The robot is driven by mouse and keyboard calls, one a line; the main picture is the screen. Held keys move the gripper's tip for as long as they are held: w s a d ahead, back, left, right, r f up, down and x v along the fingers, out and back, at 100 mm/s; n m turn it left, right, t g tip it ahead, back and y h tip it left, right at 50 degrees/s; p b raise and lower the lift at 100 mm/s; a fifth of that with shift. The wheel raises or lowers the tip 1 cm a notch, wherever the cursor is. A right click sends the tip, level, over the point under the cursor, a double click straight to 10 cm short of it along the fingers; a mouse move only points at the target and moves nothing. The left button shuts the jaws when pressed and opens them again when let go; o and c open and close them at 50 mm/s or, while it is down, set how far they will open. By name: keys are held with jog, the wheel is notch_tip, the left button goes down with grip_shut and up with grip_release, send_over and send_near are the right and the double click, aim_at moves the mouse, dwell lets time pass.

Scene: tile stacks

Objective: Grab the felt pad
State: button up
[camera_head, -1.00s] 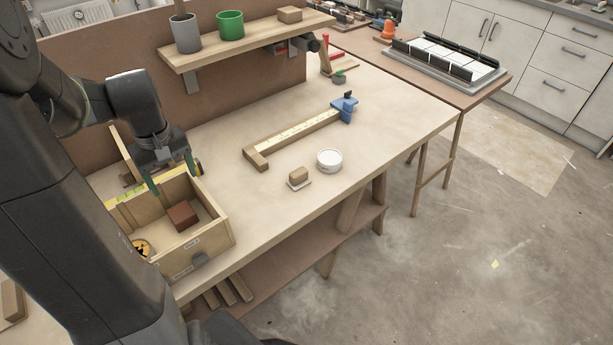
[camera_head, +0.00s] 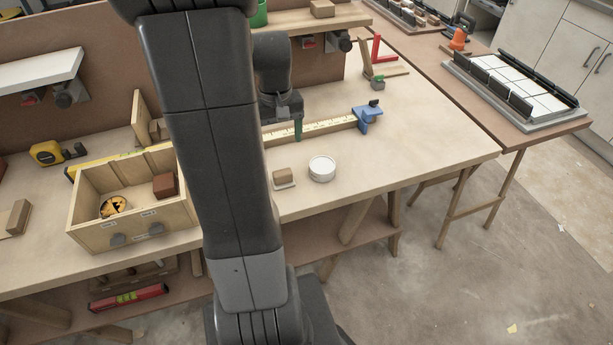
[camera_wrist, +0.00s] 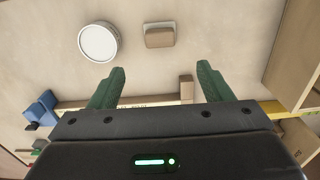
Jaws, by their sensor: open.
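A small tan block (camera_head: 283,175) lies on a thin pale pad (camera_head: 287,186) on the bench, left of a round white-lidded tin (camera_head: 321,168). I take the pale piece under the block for the felt pad, but cannot be sure. In the wrist view the block (camera_wrist: 159,36) covers most of it, with the tin (camera_wrist: 98,42) to its left. My gripper (camera_wrist: 160,72) is open, with nothing between its green fingers. It is above the bench, with the block beyond the fingertips. In the head view my arm hides most of my gripper; a green finger (camera_head: 298,129) shows.
A wooden box (camera_head: 140,229) with a red-brown block (camera_head: 164,185) stands on the left. A wooden rule with a blue clamp (camera_head: 367,118) lies behind the tin. The bench right of the tin is clear. A shelf hangs at the back.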

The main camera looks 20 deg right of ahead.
aim_at(282, 172)
notch_tip(282, 172, down, 8)
jog(key=shift+w+a+r, duration=0.1)
jog(key=shift+a, duration=0.05)
jog(key=shift+f, duration=2.7)
jog(key=c, duration=1.1)
